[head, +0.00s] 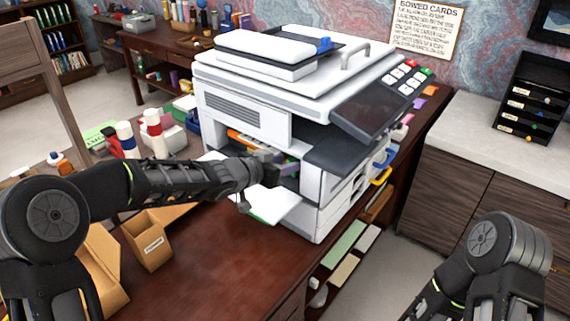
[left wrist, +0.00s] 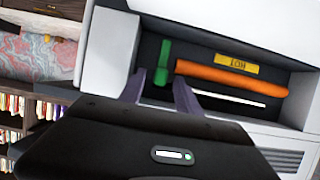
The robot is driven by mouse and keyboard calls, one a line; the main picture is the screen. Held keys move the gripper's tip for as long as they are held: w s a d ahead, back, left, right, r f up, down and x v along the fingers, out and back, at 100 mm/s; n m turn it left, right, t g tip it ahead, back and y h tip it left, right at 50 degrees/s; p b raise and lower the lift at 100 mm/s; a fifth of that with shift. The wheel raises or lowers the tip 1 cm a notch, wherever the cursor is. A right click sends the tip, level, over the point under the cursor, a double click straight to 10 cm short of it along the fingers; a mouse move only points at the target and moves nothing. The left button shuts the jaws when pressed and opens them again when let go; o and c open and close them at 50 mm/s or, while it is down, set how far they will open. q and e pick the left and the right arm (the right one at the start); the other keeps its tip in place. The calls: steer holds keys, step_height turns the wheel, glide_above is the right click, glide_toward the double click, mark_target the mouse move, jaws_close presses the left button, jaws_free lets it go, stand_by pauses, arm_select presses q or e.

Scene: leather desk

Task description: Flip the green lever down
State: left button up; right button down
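The white printer (head: 300,110) stands on the desk with its side compartment open. In the left wrist view, the green lever (left wrist: 163,60) stands roughly upright in the dark compartment, beside the left end of an orange roller (left wrist: 230,78). My left gripper (left wrist: 160,82) is open, its two fingers pointing into the compartment. The lever appears between the fingertips in this view; I cannot tell whether they touch it. In the head view my left gripper (head: 275,160) reaches into the opening and hides most of the inside. My right gripper is out of view.
A yellow label (left wrist: 237,63) sits above the roller. A white flap (head: 275,205) hangs out below the opening, under my left gripper. Bottles (head: 153,130) and a cardboard box (head: 148,243) stand left on the desk. The desk in front of the printer is clear.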

arm_select(q)
steer(key=shift+c, duration=0.2)
jaws_close()
stand_by(1.3)
